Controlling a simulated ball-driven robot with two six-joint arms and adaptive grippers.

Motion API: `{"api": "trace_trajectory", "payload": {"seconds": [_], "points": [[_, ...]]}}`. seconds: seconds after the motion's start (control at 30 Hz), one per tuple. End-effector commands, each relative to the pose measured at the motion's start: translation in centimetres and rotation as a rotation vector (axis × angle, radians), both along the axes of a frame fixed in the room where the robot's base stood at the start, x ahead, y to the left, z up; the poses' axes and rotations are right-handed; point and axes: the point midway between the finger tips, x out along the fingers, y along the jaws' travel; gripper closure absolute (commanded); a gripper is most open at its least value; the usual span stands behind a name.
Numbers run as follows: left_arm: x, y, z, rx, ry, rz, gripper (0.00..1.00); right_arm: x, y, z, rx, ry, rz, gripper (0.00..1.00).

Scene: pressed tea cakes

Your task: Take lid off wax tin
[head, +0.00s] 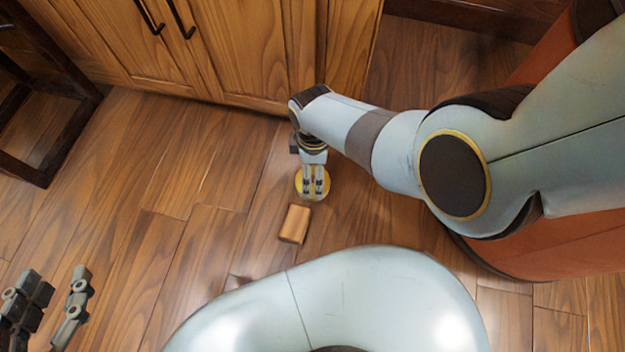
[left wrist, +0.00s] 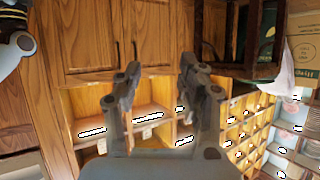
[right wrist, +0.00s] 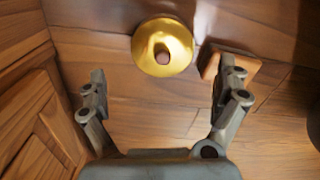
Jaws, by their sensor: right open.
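A round gold object with a small brown centre, seemingly the wax tin (right wrist: 181,50), is on the wooden floor. It also shows in the head view (head: 299,186), partly covered by my right gripper (head: 315,193). I cannot tell where lid and tin meet. In the right wrist view my right gripper (right wrist: 162,85) is open and empty, its fingers wide apart, with the gold object beyond them near the top. My left gripper (head: 58,300) is open and empty at the lower left of the head view, far from the tin. It also shows in the left wrist view (left wrist: 158,72).
A small wooden block (head: 294,223) lies on the floor close to the tin; it also shows in the right wrist view (right wrist: 230,64). A wooden cabinet (head: 245,50) stands behind. A dark wooden frame (head: 70,85) stands at the left. Floor between is clear.

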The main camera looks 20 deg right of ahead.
Motion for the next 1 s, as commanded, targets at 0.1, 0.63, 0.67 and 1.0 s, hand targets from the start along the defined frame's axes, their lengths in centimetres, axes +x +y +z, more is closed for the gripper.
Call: {"api": "trace_trajectory", "payload": {"seconds": [0.1, 0.63, 0.67, 1.0], "points": [[0.7, -0.1, 0.7, 0.000, -0.036, -0.004, 0.60, 0.0, 0.0, -0.2, 0.000, 0.000, 0.000, 0.00], [7.9, -1.1, 10.6, 0.000, -0.481, -0.052, 0.60, -0.5, -0.2, -2.3, 0.000, 0.002, -0.001, 0.00], [8.2, -1.2, 11.2, 0.001, -0.510, -0.055, 0.60, -0.5, -0.2, -2.4, 0.000, 0.002, -0.001, 0.00], [10.0, -2.1, 19.2, 0.000, -0.847, -0.096, 0.60, -0.6, -0.3, -3.9, 0.000, 0.002, -0.001, 0.00]]}}
